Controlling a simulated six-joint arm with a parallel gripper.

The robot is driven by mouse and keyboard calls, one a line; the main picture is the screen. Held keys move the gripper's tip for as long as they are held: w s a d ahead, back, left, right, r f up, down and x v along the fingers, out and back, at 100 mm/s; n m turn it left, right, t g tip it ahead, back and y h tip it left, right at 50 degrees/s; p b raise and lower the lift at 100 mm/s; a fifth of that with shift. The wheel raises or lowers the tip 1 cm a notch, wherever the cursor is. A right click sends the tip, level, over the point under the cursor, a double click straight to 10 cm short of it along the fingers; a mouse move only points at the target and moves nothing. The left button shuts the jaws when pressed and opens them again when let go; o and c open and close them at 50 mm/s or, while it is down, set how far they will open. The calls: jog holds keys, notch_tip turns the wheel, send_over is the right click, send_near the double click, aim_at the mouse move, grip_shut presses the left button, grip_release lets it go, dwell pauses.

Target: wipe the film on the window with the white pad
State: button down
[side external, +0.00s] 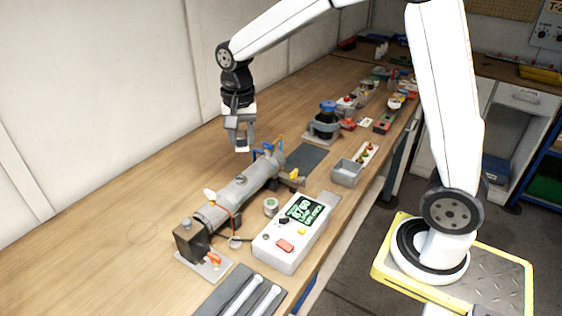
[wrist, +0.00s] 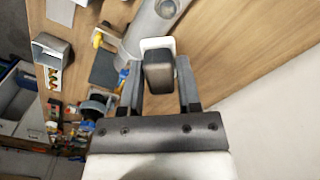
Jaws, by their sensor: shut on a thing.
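My gripper (side external: 239,136) is shut on a dark block with the white pad (side external: 242,149) at its lower end. In the wrist view the two fingers (wrist: 161,82) press on the sides of the block, and the edge of the white pad (wrist: 148,43) shows beyond it. The pad is in the air, above and behind the far end of the grey reactor tube (side external: 240,188), apart from it. In the wrist view the tube (wrist: 140,32) carries a round port (wrist: 166,8) at the top edge, perhaps the window. I cannot make out any film.
A white control box (side external: 291,236) with a lit display stands in front of the tube. A small grey bin (side external: 346,173) and a dark mat (side external: 306,158) are to the right. Several small items crowd the far bench. The wood (side external: 120,235) left of the tube is clear, beside a white wall.

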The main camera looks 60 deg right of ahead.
notch_tip(320, 180, down, 7)
jog(key=shift+f, duration=0.2)
jog(key=shift+a, duration=1.85)
jog(key=shift+d, duration=2)
jog(key=shift+a+r, duration=0.1)
jog(key=shift+r, duration=3.95)
